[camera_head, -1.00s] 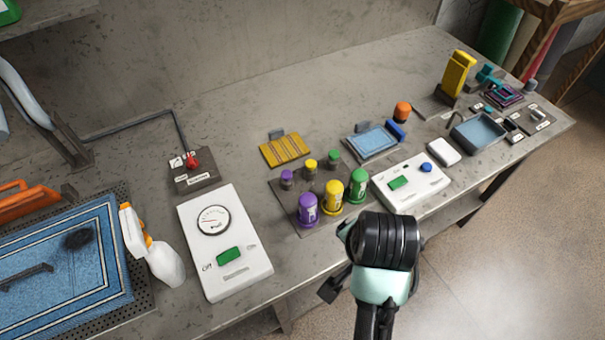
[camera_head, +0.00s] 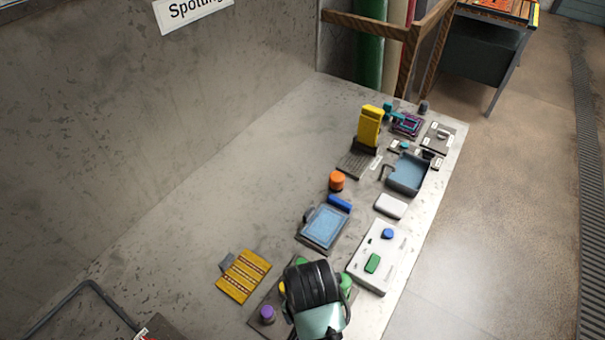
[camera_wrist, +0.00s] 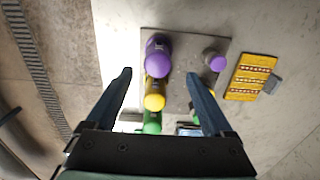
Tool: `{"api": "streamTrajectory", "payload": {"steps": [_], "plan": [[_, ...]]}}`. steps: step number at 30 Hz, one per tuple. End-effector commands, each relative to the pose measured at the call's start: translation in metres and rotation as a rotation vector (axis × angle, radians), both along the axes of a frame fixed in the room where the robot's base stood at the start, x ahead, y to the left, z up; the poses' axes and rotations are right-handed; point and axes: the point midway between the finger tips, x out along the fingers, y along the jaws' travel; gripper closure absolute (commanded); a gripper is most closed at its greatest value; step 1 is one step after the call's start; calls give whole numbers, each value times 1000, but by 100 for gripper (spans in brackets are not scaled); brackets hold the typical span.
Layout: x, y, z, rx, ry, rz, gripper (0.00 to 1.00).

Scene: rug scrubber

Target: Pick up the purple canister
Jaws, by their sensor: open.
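The tall purple canister (camera_wrist: 158,52) stands on a grey tray (camera_wrist: 190,40) in the wrist view, a little beyond my fingertips. A small purple-topped jar (camera_wrist: 214,60) stands to its right. My gripper (camera_wrist: 160,75) is open and empty, its two fingers pointing toward the tray. A yellow canister (camera_wrist: 154,95) and a green canister (camera_wrist: 152,122) line up below the purple one, in the space between the fingers. In the head view my arm covers most of the tray.
A yellow striped pad (camera_head: 244,276) lies left of the tray. A white control panel (camera_head: 384,257) with green and blue buttons and a blue pad (camera_head: 325,228) are close by. An orange-topped jar (camera_head: 337,181) and a blue basin (camera_head: 408,174) are farther back. The left worktop is bare.

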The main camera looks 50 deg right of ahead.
Motion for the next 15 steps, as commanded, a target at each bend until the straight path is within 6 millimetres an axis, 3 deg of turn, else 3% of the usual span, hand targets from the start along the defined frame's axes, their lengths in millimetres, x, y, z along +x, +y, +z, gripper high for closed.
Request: {"api": "streamTrajectory", "payload": {"steps": [6, 15], "plan": [[-1, 0, -38, 2, 2, 0, 14], [-2, 0, -59, 1, 2, 1, 14]]}}
